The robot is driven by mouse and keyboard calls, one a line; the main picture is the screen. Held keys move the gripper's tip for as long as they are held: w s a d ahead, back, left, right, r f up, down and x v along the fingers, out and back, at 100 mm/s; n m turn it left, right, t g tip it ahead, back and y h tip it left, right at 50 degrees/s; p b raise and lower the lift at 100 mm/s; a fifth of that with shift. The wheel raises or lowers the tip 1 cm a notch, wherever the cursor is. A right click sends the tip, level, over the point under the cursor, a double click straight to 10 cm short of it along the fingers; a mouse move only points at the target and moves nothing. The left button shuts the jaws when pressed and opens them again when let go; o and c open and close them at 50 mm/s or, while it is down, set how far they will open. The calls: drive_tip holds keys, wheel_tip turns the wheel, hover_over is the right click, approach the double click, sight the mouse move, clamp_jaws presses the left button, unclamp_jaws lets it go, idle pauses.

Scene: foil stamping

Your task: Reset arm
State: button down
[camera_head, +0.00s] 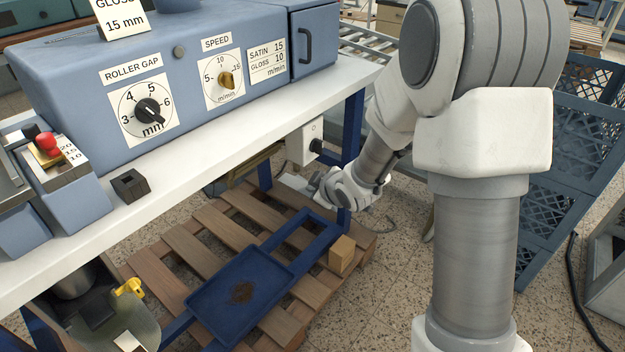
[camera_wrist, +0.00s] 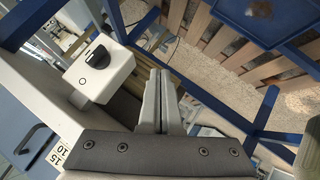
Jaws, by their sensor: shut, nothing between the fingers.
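My gripper (camera_head: 290,183) is low beside the right end of the bench, under the tabletop edge and above the pallet. In the head view my arm reaches down from the upper right, and the fingers point left and look small. In the wrist view my gripper (camera_wrist: 160,78) shows its two pale fingers together, with nothing between them. A white switch box (camera_head: 303,145) with a dark knob hangs at the bench edge just above my gripper. In the wrist view this switch box (camera_wrist: 100,72) is left of the fingers, apart from them.
The blue machine (camera_head: 190,80) with its dials stands on the white bench (camera_head: 225,127). A blue bench leg (camera_head: 354,125) is close to my wrist. Below are a wooden pallet (camera_head: 185,243), a blue tray (camera_head: 215,295) and a wooden block (camera_head: 342,254). Blue crates (camera_head: 565,190) stand at right.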

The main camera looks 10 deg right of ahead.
idle(0.4)
drive_tip(key=s+d+r+m+g+h, duration=0.15)
drive_tip(key=s+d+r+m, duration=0.25)
drive_tip(key=s+r, duration=0.45)
drive_tip(key=s+d+r+m+g+h, duration=0.1)
drive_tip(key=s+d+r+m+h, duration=0.3)
drive_tip(key=s+r, duration=0.45)
drive_tip(key=s+a+m+g+y, duration=0.2)
drive_tip(key=s+m, duration=0.2)
drive_tip(key=s, duration=1)
wheel_tip(320, 180, up, 22)
drive_tip(key=p, duration=2.2)
drive_tip(key=shift+w+d+r, duration=0.15)
drive_tip(key=shift+w+d, duration=0.05)
drive_tip(key=shift+w, duration=0.1)
drive_tip(key=shift+a+n, duration=0.2)
drive_tip(key=shift+n, duration=0.1)
